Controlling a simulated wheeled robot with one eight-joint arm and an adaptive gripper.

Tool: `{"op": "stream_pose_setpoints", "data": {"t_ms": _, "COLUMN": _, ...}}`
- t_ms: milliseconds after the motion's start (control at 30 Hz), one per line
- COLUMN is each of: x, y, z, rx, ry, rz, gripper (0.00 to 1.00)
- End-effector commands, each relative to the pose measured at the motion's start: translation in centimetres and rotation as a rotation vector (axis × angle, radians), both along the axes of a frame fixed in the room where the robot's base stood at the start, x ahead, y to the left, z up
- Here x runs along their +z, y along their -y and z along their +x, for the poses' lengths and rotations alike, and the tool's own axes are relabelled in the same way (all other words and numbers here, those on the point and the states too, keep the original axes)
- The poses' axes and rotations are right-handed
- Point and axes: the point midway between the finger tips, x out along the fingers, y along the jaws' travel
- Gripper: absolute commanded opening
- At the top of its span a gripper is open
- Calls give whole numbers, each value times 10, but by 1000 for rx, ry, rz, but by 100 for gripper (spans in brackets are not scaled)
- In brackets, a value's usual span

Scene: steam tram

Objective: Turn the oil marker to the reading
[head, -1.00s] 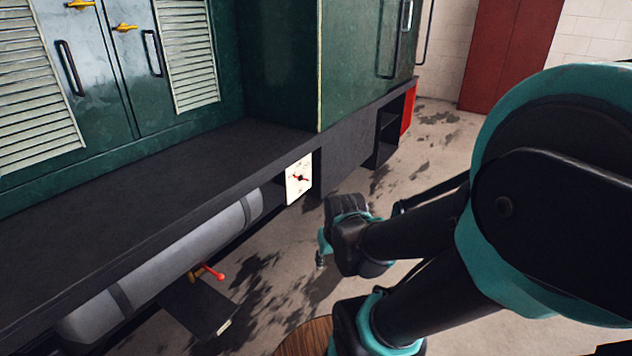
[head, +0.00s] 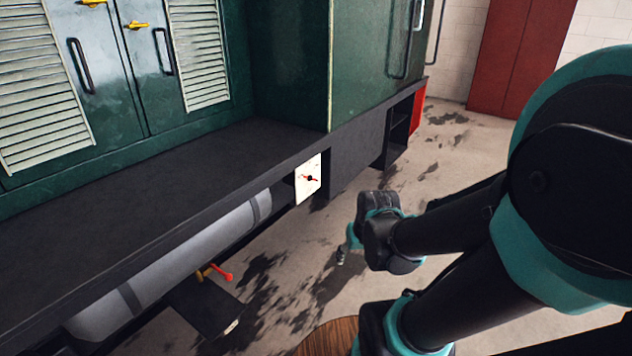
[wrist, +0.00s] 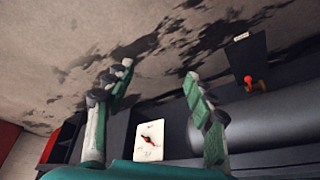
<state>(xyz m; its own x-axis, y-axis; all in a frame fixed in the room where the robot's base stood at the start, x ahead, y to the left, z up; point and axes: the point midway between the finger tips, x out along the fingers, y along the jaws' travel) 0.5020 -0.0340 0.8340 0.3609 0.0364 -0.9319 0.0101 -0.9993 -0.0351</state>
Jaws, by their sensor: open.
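The oil gauge is a white plate (head: 308,180) with a small red and black marker (head: 311,178) on the tram's dark side skirt. In the wrist view the plate (wrist: 148,150) shows low between the fingers, with its red marker (wrist: 149,141) slanted across it. The figures on the plate are too small to read. My gripper (wrist: 155,85) is open and empty, its two fingers wide apart. In the head view my gripper (head: 343,253) is mostly hidden behind the wrist, to the right of the plate and below it, apart from it.
A grey cylindrical tank (head: 180,265) runs under the ledge, left of the plate. A red-handled valve (head: 220,275) and a dark step (head: 205,305) stand below it. A round wooden top (head: 325,338) is at the bottom. The floor right of the tram is clear.

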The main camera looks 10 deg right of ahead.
Motion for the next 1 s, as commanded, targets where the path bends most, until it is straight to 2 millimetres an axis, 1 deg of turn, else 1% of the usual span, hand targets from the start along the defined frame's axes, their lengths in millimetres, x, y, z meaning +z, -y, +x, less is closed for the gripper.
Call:
{"op": "stream_pose_setpoints", "data": {"t_ms": 33, "x": 4, "y": -3, "z": 12, "rx": 6, "ry": 0, "rz": 20, "gripper": 64}}
{"op": "stream_pose_setpoints", "data": {"t_ms": 67, "x": 6, "y": -6, "z": 20, "rx": 11, "ry": 1, "rz": 37, "gripper": 68}}
{"op": "stream_pose_setpoints", "data": {"t_ms": 100, "x": 9, "y": -9, "z": 32, "rx": 19, "ry": 2, "rz": 61, "gripper": 72}}
{"op": "stream_pose_setpoints", "data": {"t_ms": 167, "x": 13, "y": -15, "z": 52, "rx": 35, "ry": 6, "rz": 100, "gripper": 72}}
{"op": "stream_pose_setpoints", "data": {"t_ms": 300, "x": 20, "y": -27, "z": 100, "rx": 71, "ry": 24, "rz": 194, "gripper": 72}}
{"op": "stream_pose_setpoints", "data": {"t_ms": 467, "x": 25, "y": -35, "z": 156, "rx": 112, "ry": 58, "rz": 301, "gripper": 72}}
{"op": "stream_pose_setpoints", "data": {"t_ms": 500, "x": 25, "y": -36, "z": 170, "rx": 120, "ry": 69, "rz": 326, "gripper": 72}}
{"op": "stream_pose_setpoints", "data": {"t_ms": 667, "x": 23, "y": -37, "z": 226, "rx": 160, "ry": 121, "rz": 426, "gripper": 72}}
{"op": "stream_pose_setpoints", "data": {"t_ms": 700, "x": 22, "y": -37, "z": 239, "rx": 170, "ry": 136, "rz": 450, "gripper": 72}}
{"op": "stream_pose_setpoints", "data": {"t_ms": 767, "x": 19, "y": -35, "z": 259, "rx": 184, "ry": 161, "rz": 488, "gripper": 72}}
{"op": "stream_pose_setpoints", "data": {"t_ms": 800, "x": 17, "y": -33, "z": 273, "rx": 192, "ry": 178, "rz": 512, "gripper": 72}}
{"op": "stream_pose_setpoints", "data": {"t_ms": 1000, "x": 3, "y": -20, "z": 335, "rx": 234, "ry": 278, "rz": 622, "gripper": 72}}
